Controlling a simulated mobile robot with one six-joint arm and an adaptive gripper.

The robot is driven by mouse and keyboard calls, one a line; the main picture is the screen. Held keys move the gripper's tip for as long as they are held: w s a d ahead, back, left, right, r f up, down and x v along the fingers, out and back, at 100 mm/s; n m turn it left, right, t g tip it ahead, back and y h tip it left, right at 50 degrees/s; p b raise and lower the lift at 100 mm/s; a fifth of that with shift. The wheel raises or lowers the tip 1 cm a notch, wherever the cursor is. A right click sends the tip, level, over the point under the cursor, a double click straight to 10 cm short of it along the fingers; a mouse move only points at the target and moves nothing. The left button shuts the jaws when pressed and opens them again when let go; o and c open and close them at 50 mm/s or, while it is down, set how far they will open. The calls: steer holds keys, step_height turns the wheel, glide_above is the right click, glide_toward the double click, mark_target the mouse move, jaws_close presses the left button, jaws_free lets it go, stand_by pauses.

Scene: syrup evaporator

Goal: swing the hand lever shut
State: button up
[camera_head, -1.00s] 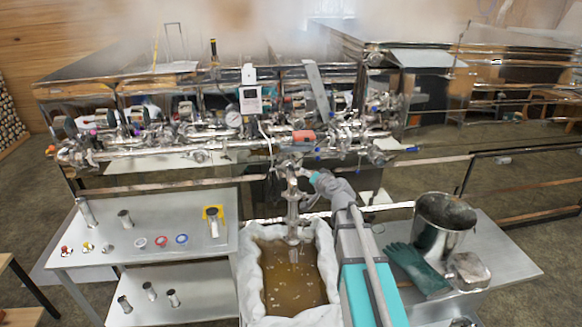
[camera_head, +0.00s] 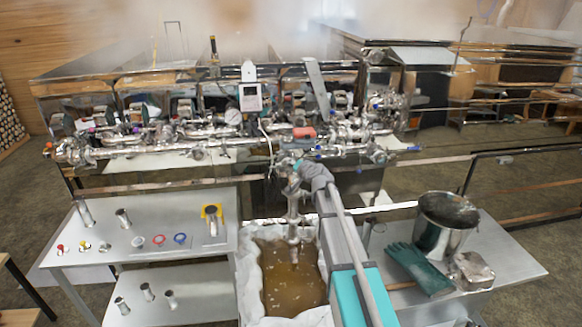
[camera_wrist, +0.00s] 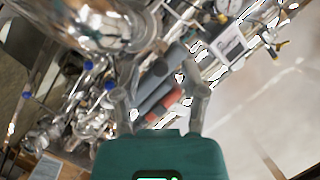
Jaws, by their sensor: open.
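A lever-like part with an orange-red grip (camera_head: 303,132) sits on the steel pipework in front of the evaporator pans. In the wrist view an orange-red piece (camera_wrist: 163,105) with dark grey bars beside it lies between my gripper's fingers. My gripper (camera_wrist: 160,98) is open, with one finger on each side of these parts. I cannot tell whether either finger touches them. In the head view my wrist hides most of the gripper, just below and left of the orange-red grip. Which way the lever stands is too small to tell.
Steel pipework (camera_head: 200,135) with valves and gauges crowds the area around my gripper. A lined tub of brown liquid (camera_head: 262,227) stands below. A left table (camera_head: 190,250) holds fittings; a right table holds a steel bucket (camera_head: 432,240) and green gloves (camera_head: 420,268). Steam hangs above.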

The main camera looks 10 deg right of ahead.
steer(key=shift+x, duration=0.9)
jaws_close()
